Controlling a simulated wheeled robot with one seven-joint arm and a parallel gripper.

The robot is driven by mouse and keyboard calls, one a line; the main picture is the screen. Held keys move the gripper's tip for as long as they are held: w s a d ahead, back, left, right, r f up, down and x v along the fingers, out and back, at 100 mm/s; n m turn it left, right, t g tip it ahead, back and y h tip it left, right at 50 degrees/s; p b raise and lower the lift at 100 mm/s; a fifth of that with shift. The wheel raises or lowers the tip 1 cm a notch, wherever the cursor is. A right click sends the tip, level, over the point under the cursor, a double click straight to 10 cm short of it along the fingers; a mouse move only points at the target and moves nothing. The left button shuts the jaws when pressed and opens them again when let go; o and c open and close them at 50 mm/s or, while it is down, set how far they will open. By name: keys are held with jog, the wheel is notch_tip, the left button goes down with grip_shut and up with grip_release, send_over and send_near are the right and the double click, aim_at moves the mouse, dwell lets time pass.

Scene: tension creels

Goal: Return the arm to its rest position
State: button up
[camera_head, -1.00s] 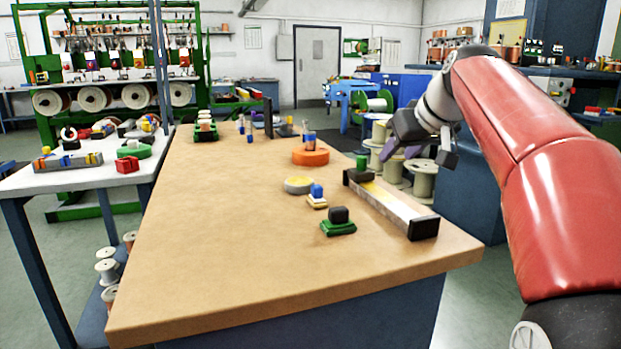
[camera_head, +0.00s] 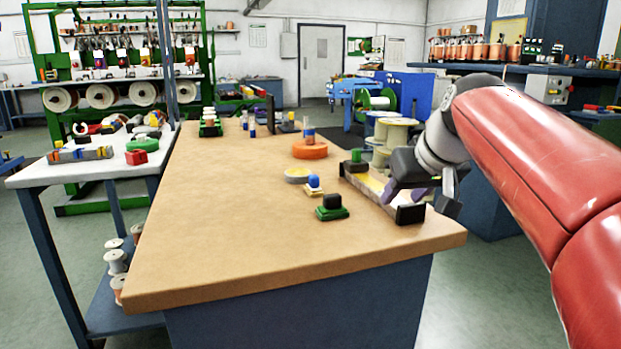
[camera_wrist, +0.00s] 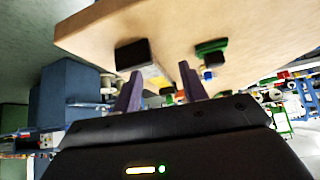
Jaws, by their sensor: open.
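My gripper (camera_head: 420,192) is at the right side of the tan bench in the head view, over or just beyond its right edge. It overlaps the long metal bar with dark end blocks (camera_head: 408,213) in the picture; I cannot tell the height between them. In the wrist view my gripper (camera_wrist: 158,80) shows two purple fingers standing apart with nothing held between them. A dark end block (camera_wrist: 132,55) shows close to the left finger. My red arm reaches in from the right of the head view.
The tan bench (camera_head: 230,235) has a clear near and left part. On it are an orange disc (camera_head: 310,150), a green-based black block (camera_head: 331,208) and a blue-topped piece (camera_head: 313,184). Pale spools (camera_head: 392,132) stand beyond the right edge. A white side table (camera_head: 80,172) stands left.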

jog(key=s+f+m+g+h, duration=0.1)
jog(key=s+f+m+g, duration=0.1)
jog(key=s+f, duration=2)
jog(key=shift+s+a+h, duration=0.2)
jog(key=shift+a+h, duration=0.1)
jog(key=shift+h, duration=0.1)
